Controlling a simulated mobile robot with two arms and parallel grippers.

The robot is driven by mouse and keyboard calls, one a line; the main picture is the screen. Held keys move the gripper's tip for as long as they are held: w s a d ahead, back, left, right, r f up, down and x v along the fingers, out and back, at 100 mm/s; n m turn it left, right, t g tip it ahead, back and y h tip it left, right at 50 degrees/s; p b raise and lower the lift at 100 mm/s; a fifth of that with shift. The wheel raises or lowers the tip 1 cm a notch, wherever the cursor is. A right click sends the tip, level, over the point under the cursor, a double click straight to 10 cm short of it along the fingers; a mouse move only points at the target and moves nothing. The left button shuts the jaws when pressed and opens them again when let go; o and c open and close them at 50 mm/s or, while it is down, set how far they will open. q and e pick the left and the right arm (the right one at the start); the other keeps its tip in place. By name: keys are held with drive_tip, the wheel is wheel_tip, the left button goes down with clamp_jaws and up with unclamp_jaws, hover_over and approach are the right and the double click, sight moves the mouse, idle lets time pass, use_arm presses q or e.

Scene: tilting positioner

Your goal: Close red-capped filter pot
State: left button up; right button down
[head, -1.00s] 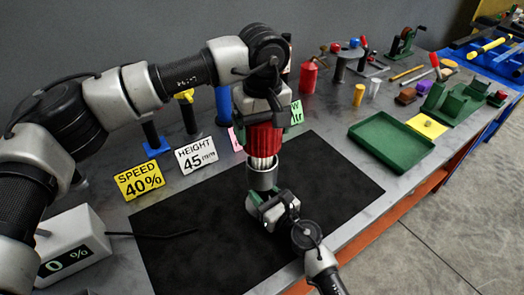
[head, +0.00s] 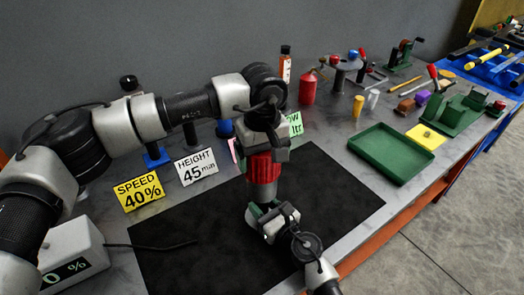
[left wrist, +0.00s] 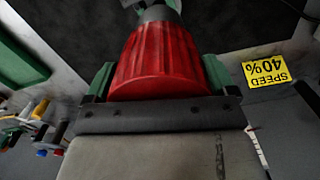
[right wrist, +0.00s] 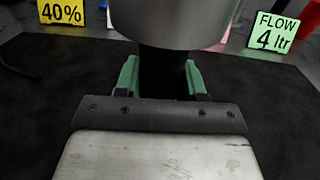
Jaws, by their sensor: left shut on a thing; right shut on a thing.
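The red ribbed cap (head: 264,171) is upright, gripped by my left gripper (head: 264,152) from above. The cap fills the middle of the left wrist view (left wrist: 160,60) between the green fingers. Directly beneath it is the metal pot, a smooth silver cylinder in the right wrist view (right wrist: 170,22). My right gripper (right wrist: 160,80) is shut on the dark narrow lower part of the pot, above the black mat. No white filter shows between cap and pot. Whether the cap is fully seated cannot be told; the joint is mostly hidden.
The black mat (head: 190,250) lies below both grippers. Sign cards stand behind it, among them the yellow speed card (head: 139,192) and the height card (head: 196,166). A green tray (head: 390,155) and assorted tools are to the right. A white display box (head: 70,250) is front left.

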use_arm(q)
drive_tip(key=shift+f, duration=0.8)
idle(0.4)
drive_tip(key=m, duration=0.7)
drive_tip(key=shift+a, duration=0.1)
drive_tip(key=m, duration=0.9)
drive_tip(key=shift+w, duration=0.1)
drive_tip(key=o, duration=0.8)
drive_tip(key=shift+a, duration=0.1)
drive_tip(key=shift+c, duration=0.2)
drive_tip(key=shift+r, duration=0.15)
